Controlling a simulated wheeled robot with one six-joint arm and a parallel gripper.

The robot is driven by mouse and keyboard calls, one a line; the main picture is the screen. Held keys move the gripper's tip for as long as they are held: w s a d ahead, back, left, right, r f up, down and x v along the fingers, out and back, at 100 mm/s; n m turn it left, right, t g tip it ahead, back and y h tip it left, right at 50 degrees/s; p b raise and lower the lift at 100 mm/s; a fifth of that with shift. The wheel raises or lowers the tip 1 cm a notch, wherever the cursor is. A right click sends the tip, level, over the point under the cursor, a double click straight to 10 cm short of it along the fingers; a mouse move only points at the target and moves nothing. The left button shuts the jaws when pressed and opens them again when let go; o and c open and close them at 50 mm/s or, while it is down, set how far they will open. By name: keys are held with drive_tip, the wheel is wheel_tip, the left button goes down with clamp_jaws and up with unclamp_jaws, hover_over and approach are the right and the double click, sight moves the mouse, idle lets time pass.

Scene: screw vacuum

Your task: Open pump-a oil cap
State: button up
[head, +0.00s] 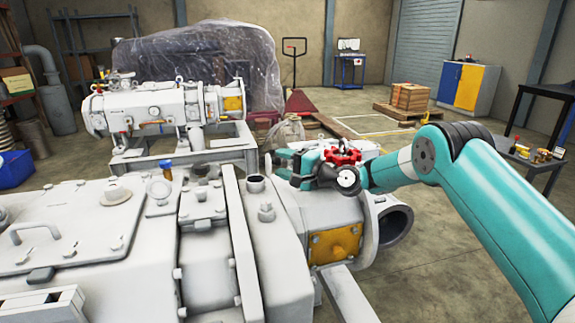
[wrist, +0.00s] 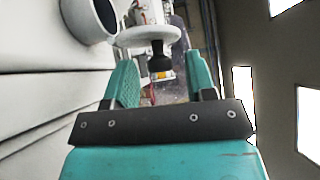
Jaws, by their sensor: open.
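A large white pump (head: 130,225) fills the foreground of the head view. A short upright neck with a dark open top (head: 255,184) stands on it; a similar dark-mouthed neck shows at the upper left in the wrist view (wrist: 90,18). My gripper (head: 284,165) is open above the pump, just right of this neck, its fingers pointing left. In the wrist view, a pale round disc with a dark stem (wrist: 158,50) appears between the open fingers (wrist: 158,60). I cannot tell whether it touches them or whether it is the oil cap. No pump label is readable.
A red handwheel (head: 342,157) is close behind my gripper. A second white pump (head: 150,110) stands on a frame behind. A dark open flange (head: 394,225) sticks out at right. A table (head: 540,158) with small items stands at far right; floor is clear before it.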

drive_tip(key=v, duration=0.5)
drive_tip(key=b+v, duration=0.1)
drive_tip(key=v, duration=0.4)
drive_tip(key=b+v, duration=0.1)
drive_tip(key=v, duration=0.4)
drive_tip(key=shift+d+f, duration=0.15)
drive_tip(key=shift+f, duration=0.2)
drive_tip(key=b+v, duration=0.2)
drive_tip(key=b, duration=0.1)
drive_tip(key=shift+d+r, duration=0.1)
drive_tip(key=shift+r, duration=0.15)
drive_tip(key=shift+s, duration=0.1)
